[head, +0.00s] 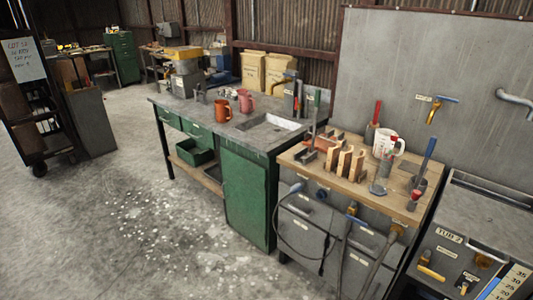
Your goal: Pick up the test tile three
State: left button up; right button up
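I cannot make out a tile marked three in the head view. Several small upright wooden pieces (345,161) stand in a row on the wood-topped bench (307,158); whether any is a test tile, I cannot tell. Neither of my grippers is in view.
A white mug (387,146) and upright handled tools stand on the wood top. Left of it is a green-fronted sink bench (248,195) with an orange mug (223,110) and a pink mug (245,101). A labelled grey unit (470,236) stands right.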

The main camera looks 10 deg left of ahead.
aim_at(334, 153)
jog(key=u, duration=0.75)
jog(key=i, duration=2.25)
jog(key=z, duration=1.85)
